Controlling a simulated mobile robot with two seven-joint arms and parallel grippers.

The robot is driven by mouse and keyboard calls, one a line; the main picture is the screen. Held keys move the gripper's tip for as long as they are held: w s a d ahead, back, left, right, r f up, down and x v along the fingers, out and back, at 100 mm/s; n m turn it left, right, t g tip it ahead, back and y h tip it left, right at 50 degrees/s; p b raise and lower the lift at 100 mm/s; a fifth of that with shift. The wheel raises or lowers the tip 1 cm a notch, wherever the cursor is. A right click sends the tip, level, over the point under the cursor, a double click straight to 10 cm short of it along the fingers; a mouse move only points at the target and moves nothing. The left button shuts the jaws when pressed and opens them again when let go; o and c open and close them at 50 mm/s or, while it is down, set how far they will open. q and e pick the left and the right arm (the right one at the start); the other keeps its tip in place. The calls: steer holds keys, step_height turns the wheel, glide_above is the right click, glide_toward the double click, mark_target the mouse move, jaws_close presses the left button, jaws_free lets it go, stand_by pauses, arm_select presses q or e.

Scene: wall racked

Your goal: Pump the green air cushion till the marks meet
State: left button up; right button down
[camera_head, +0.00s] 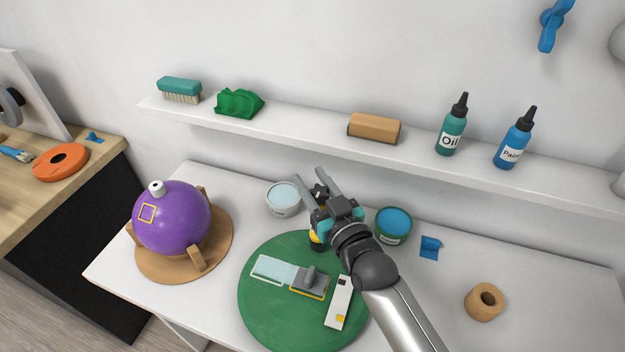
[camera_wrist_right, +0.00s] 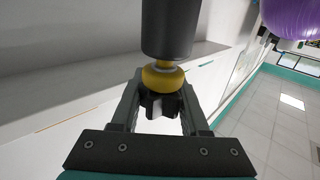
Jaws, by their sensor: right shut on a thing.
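A round green disc (camera_head: 262,318), which appears to be the air cushion, lies flat on the white table. On it are a pale blue pad (camera_head: 272,269), a grey piece with a raised knob (camera_head: 309,281) and a white strip (camera_head: 338,305) with a dark and a yellow mark. My right gripper (camera_head: 312,180) is above its far edge. In the wrist view the right gripper (camera_wrist_right: 160,105) is shut on a black knob (camera_wrist_right: 160,103), beside a yellow collar (camera_wrist_right: 162,77) and a dark cylinder (camera_wrist_right: 168,28). A yellow and black part (camera_head: 317,240) shows under the gripper. My left gripper is out of view.
A purple ball (camera_head: 180,225) sits on a wooden stand at left. A white tub (camera_head: 283,199) and a green tub with blue contents (camera_head: 394,222) flank my gripper. A tape roll (camera_head: 485,302) is at right. A shelf (camera_head: 300,130) runs along the wall behind.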

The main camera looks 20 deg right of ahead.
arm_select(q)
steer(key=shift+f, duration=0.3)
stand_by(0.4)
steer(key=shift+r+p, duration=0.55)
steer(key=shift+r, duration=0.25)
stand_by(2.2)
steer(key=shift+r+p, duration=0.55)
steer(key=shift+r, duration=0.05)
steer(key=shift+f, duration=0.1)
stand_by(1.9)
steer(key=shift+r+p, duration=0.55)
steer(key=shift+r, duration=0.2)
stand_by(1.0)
